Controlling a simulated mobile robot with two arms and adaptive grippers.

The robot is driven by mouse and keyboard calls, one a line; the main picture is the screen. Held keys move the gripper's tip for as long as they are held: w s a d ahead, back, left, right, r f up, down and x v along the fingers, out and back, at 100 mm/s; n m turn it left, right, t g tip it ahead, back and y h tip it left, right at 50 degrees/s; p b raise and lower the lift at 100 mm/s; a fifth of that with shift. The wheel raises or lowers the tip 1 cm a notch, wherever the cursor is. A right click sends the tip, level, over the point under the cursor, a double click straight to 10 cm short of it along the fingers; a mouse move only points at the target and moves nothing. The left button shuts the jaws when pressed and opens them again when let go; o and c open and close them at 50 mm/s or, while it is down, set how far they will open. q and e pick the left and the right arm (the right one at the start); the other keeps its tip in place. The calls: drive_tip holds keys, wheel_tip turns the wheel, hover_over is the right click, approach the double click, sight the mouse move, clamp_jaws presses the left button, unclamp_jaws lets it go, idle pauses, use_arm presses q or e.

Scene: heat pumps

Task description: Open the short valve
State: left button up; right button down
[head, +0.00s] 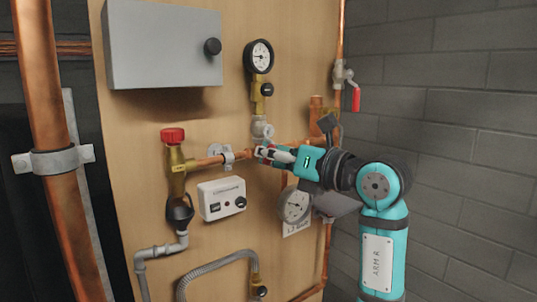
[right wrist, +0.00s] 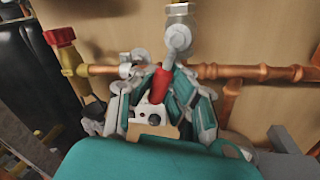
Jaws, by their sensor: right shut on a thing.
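A short valve with a red-sleeved lever (right wrist: 161,86) sits on the copper pipe in the right wrist view. Its grey metal lever root and body (right wrist: 178,38) show above the sleeve. My right gripper (right wrist: 163,92) is shut on the red lever, with its fingers on both sides of it. In the head view my right gripper (head: 266,154) is at the horizontal copper pipe, just below the pressure gauge column, and hides most of the lever. The grey valve body (head: 262,129) shows above the fingers. My left gripper is not in view.
A red-knobbed brass valve (head: 173,136) stands left on the copper pipe (head: 205,162). A white control box (head: 222,198) and a lower gauge (head: 295,204) are below. Another red-handled valve (head: 356,98) hangs at the right. A grey box (head: 162,45) is above.

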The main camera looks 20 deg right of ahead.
drive_tip(key=shift+f, duration=0.1)
drive_tip(key=shift+w+d+f+n+g+h+b, duration=0.15)
drive_tip(key=shift+d+n+b, duration=0.15)
drive_tip(key=shift+n, duration=0.45)
drive_tip(key=shift+w+d+n+g+h+b, duration=0.15)
drive_tip(key=shift+n+b, duration=0.15)
drive_tip(key=shift+n, duration=0.4)
drive_tip(key=shift+w+d+f+n+h+b, duration=0.1)
drive_tip(key=shift+d+n+b, duration=0.2)
drive_tip(key=shift+n, duration=0.45)
drive_tip(key=c, duration=1.3)
unclamp_jaws()
drive_tip(key=shift+s+d+r, duration=0.2)
drive_tip(key=shift+s+d, duration=0.1)
drive_tip(key=shift+s, duration=0.05)
drive_tip(key=shift+o, duration=0.2)
drive_tip(key=shift+w+a, duration=0.1)
drive_tip(key=shift+a, duration=0.1)
